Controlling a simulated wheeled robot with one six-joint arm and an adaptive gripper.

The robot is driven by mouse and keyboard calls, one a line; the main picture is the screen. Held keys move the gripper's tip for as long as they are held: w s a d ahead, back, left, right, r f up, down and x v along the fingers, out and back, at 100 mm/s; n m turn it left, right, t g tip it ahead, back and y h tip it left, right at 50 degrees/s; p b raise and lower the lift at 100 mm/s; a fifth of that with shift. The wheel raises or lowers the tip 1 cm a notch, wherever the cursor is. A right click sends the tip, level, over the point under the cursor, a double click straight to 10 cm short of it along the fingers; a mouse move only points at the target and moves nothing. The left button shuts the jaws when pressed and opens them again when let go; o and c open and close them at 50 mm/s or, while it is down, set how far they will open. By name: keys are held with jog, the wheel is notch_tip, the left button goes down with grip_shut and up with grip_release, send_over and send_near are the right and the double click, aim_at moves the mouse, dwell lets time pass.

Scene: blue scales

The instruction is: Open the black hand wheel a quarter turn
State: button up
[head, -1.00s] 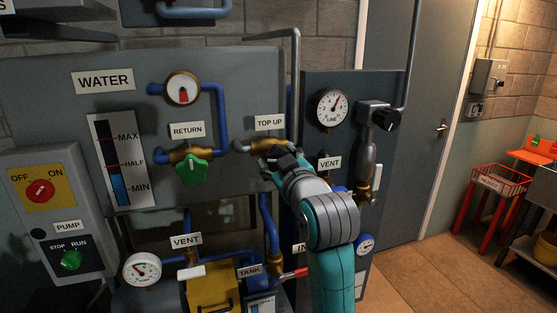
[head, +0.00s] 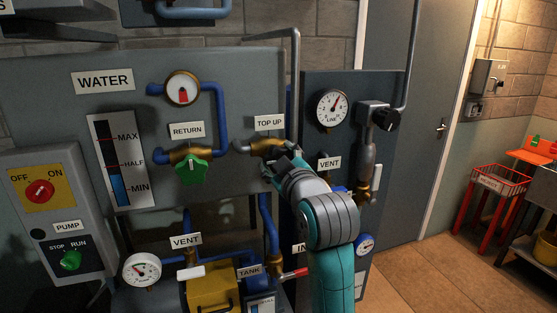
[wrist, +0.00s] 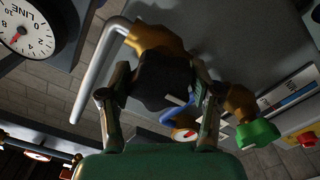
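The black hand wheel (wrist: 162,82) is at the end of a brass valve (wrist: 155,38). In the head view this valve (head: 262,146) sits under the TOP UP label, and my gripper hides the wheel there. My gripper (wrist: 161,75) has one finger on each side of the wheel in the wrist view. Both fingers appear to touch its rim, so it looks shut on the wheel. In the head view my gripper (head: 279,160) reaches the valve from the lower right.
A green hand wheel (head: 193,169) on the RETURN valve is close on the left. A grey pipe (head: 296,90) runs just right of the valve. The LINE gauge (head: 332,107) and a VENT valve (head: 363,190) are on the right panel.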

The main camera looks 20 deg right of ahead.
jog(key=o, duration=0.3)
jog(key=shift+o, duration=0.2)
jog(key=s, duration=0.7)
jog(key=shift+s, duration=0.25)
